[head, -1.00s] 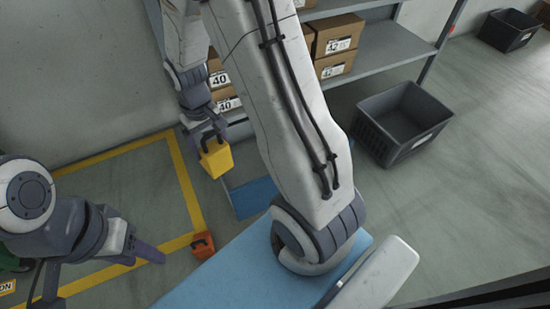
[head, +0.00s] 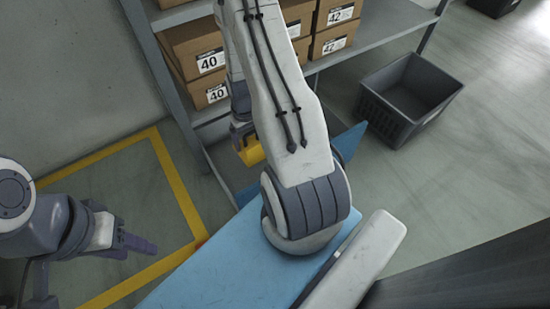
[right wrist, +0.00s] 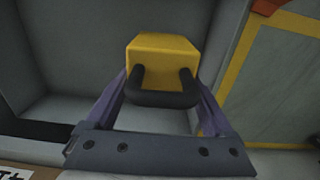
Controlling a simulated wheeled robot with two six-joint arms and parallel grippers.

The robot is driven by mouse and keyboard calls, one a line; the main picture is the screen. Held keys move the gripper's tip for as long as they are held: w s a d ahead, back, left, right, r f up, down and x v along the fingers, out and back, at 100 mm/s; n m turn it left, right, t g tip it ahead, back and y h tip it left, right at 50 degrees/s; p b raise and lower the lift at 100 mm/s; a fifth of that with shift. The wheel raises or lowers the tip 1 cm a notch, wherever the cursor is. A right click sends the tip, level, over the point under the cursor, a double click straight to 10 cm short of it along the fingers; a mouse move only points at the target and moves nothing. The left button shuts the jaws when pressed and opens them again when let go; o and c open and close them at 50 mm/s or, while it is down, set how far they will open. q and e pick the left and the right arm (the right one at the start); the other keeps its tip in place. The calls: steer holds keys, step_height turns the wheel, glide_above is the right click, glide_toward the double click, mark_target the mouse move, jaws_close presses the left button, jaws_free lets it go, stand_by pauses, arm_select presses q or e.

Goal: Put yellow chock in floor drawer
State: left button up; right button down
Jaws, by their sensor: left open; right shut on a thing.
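The yellow chock (head: 251,151) hangs from my right gripper, partly hidden by my right arm in the head view. In the right wrist view the chock (right wrist: 160,48) sits between the purple fingers of my right gripper (right wrist: 162,84), which is shut on it at its black handle. A blue-fronted floor drawer (head: 352,141) shows below the shelf, mostly behind my right arm. In the right wrist view, a grey-walled hollow (right wrist: 75,60), apparently the drawer, lies behind and left of the chock. My left gripper (head: 140,246) is open and empty at the lower left.
A metal shelf (head: 385,25) with cardboard boxes (head: 195,50) stands at the back. A dark open crate (head: 410,95) is on the floor to the right. Yellow floor tape (head: 175,185) marks the left. A light blue surface (head: 215,265) lies in front.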

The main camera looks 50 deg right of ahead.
steer(key=f, duration=0.1)
steer(key=s+d+f+b, duration=0.1)
steer(key=f, duration=0.1)
steer(key=s+d+f, duration=0.1)
steer(key=f, duration=0.1)
steer(key=shift+d, duration=0.2)
step_height(320, 180, down, 10)
steer(key=b, duration=0.6)
steer(key=shift+r+b, duration=0.2)
steer(key=shift+b, duration=0.1)
arm_select(q)
step_height(320, 180, down, 8)
arm_select(e)
steer(key=shift+r, duration=0.15)
arm_select(q)
steer(key=shift+f, duration=0.15)
arm_select(e)
steer(key=shift+f, duration=0.2)
jaws_free()
